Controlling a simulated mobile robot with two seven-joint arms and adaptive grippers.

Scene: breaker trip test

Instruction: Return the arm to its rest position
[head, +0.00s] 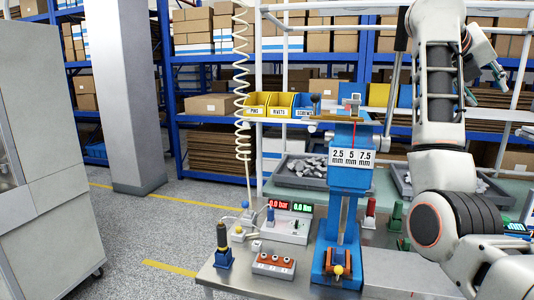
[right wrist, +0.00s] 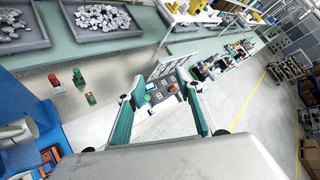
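My right arm (head: 440,110) rises along the right side of the head view, with its elbow low and its forearm raised. My right gripper (head: 488,84) is partly hidden behind the arm at the upper right. In the right wrist view its two teal fingers (right wrist: 163,98) stand wide apart with nothing between them. My left gripper is not in view.
A blue press (head: 350,175) labelled 2.5, 5 and 7.5 mm stands on the metal bench. Beside it are a gauge box (head: 291,226), a red block (head: 370,213) and a green block (head: 396,215). Yellow and blue bins (head: 280,105) sit behind. A grey cabinet (head: 45,130) stands left of open floor.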

